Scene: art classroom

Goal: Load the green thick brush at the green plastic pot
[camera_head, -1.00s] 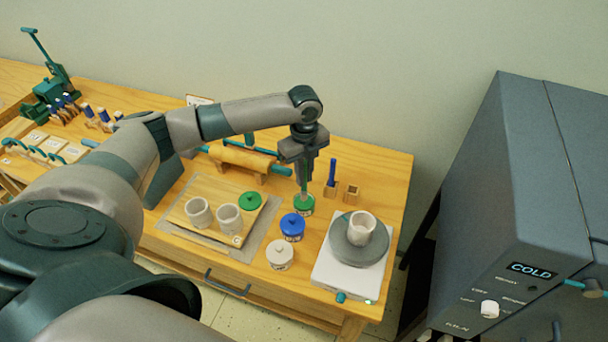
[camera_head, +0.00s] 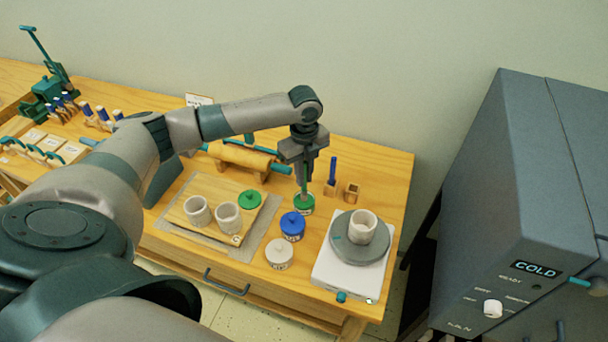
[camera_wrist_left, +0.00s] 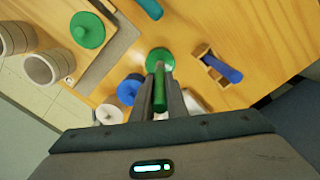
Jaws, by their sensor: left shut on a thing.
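My left gripper (camera_head: 305,172) is shut on the green thick brush (camera_wrist_left: 159,88) and holds it upright, with its handle between the fingers. The brush's lower end is at the mouth of the green plastic pot (camera_head: 304,209), directly below the gripper. How deep the bristles sit is hard to tell. The pot's green top also shows in the left wrist view (camera_wrist_left: 160,55). A green lid (camera_head: 250,200) lies apart on the board to the left. My right gripper is not in view.
A blue pot (camera_head: 292,226) and a white pot (camera_head: 279,253) stand in front of the green one. A cup (camera_head: 362,226) stands on a grey turntable (camera_head: 345,253) at right. Behind are a blue brush in a wooden holder (camera_head: 330,189) and an empty-looking holder (camera_head: 351,193).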

